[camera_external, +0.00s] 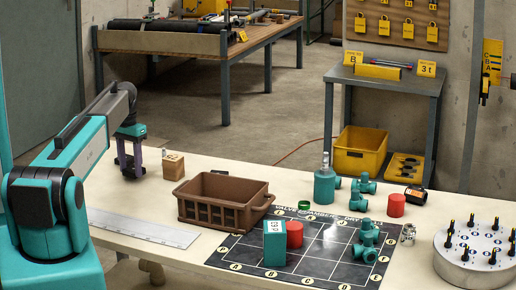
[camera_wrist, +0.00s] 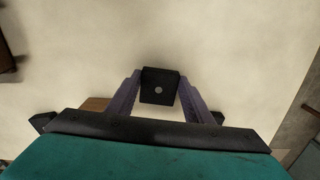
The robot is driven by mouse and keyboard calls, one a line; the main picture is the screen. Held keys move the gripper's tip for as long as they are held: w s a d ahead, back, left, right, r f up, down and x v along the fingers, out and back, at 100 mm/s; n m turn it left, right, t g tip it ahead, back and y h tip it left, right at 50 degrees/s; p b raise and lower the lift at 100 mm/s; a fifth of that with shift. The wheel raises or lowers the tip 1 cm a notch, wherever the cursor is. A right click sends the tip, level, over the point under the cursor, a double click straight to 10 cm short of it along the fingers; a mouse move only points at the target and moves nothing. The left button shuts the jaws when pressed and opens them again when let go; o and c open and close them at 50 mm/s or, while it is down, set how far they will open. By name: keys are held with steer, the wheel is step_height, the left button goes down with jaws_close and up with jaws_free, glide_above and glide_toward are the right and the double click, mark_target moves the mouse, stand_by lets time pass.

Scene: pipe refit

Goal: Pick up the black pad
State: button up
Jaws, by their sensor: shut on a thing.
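The black pad (camera_wrist: 159,80) is a small dark block with a light grey dot on its face. In the wrist view it sits between the two purple fingers of my gripper (camera_wrist: 160,92), which are shut on it from the left and right. In the external view my gripper (camera_external: 131,172) points down at the left back of the pale table, beside a small wooden block. The pad is too small and shaded to make out clearly there, and I cannot tell whether it touches the table.
The wooden block (camera_external: 173,165) stands just right of my gripper. A brown crate (camera_external: 222,205) stands to the front right, and a metal ruler (camera_external: 143,228) lies in front. Teal fittings and red cylinders stand on and around the dark grid mat (camera_external: 335,240) farther right.

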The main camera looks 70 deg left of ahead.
steer(key=shift+r+b, duration=0.35)
steer(key=shift+r, duration=0.35)
steer(key=shift+s+d+r, duration=0.1)
steer(key=shift+d+r, duration=0.1)
steer(key=shift+r, duration=0.1)
steer(key=s+d+b, duration=0.1)
steer(key=s+d, duration=0.1)
steer(key=d, duration=0.2)
steer(key=s+d+r+b, duration=0.1)
steer(key=s+d, duration=0.2)
steer(key=d, duration=0.2)
steer(key=s+d+b, duration=0.2)
steer(key=d, duration=0.2)
steer(key=shift+s+d+r, duration=0.25)
steer(key=shift+s, duration=0.15)
steer(key=shift+w, duration=0.1)
